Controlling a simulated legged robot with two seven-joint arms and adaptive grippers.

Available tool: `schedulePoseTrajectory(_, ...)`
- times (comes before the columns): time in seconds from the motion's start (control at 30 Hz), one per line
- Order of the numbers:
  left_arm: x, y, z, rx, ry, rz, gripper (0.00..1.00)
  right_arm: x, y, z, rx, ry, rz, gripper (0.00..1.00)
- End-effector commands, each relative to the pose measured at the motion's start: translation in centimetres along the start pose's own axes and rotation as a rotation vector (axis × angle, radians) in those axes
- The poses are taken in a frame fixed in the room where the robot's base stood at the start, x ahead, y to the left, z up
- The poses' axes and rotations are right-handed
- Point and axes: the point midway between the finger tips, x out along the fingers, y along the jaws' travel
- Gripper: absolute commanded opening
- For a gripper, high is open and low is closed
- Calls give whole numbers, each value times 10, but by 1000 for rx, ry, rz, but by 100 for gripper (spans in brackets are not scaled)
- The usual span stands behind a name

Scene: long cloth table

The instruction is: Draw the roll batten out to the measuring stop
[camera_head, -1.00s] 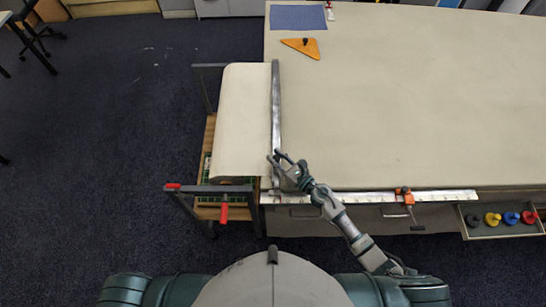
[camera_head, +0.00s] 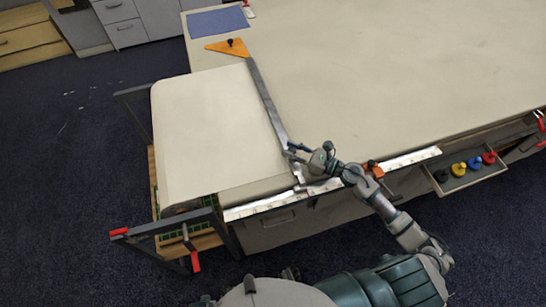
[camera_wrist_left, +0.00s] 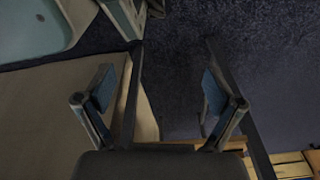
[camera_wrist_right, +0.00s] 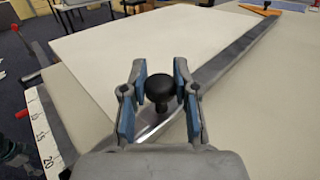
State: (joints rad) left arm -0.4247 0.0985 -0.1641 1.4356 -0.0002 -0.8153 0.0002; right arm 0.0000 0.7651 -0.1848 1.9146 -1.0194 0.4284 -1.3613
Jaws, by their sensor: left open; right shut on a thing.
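The grey metal batten (camera_head: 268,100) lies on the table along the front edge of the cream cloth (camera_head: 215,125) coming off the roll (camera_head: 180,207). My right gripper (camera_head: 296,150) is shut on the batten's black knob (camera_wrist_right: 160,88), near its close end. The orange measuring stop (camera_head: 374,170) sits on the white ruler (camera_head: 412,158), to the right of the batten, with a gap between them. My left gripper (camera_wrist_left: 158,90) is open and empty in its wrist view; I cannot make it out in the head view.
An orange triangle (camera_head: 222,47) with a black knob lies by the batten's far end; whether they touch is unclear. A blue mat (camera_head: 217,22) lies behind it. A drawer (camera_head: 450,183) with coloured weights stands open at the right. The table right of the batten is clear.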

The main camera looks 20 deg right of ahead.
Motion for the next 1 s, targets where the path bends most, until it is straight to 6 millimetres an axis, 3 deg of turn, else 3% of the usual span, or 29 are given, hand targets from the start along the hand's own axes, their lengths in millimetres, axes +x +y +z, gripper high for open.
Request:
schedulePoseTrajectory(0.2, -44, -2, -39, -8, 25, -1, 93, -28, -30, -3, -3, 0, -7, 0)
schedulePoseTrajectory(0.5, -90, -3, -58, -12, 39, -3, 93, -47, -49, 1, -4, -2, -6, 0)
schedulePoseTrajectory(0.97, -98, -4, -60, -13, 40, -3, 93, -50, -52, 3, -4, -3, -8, 0)
schedulePoseTrajectory(1.0, -98, -4, -60, -13, 40, -3, 93, -50, -52, 3, -4, -3, -8, 31)
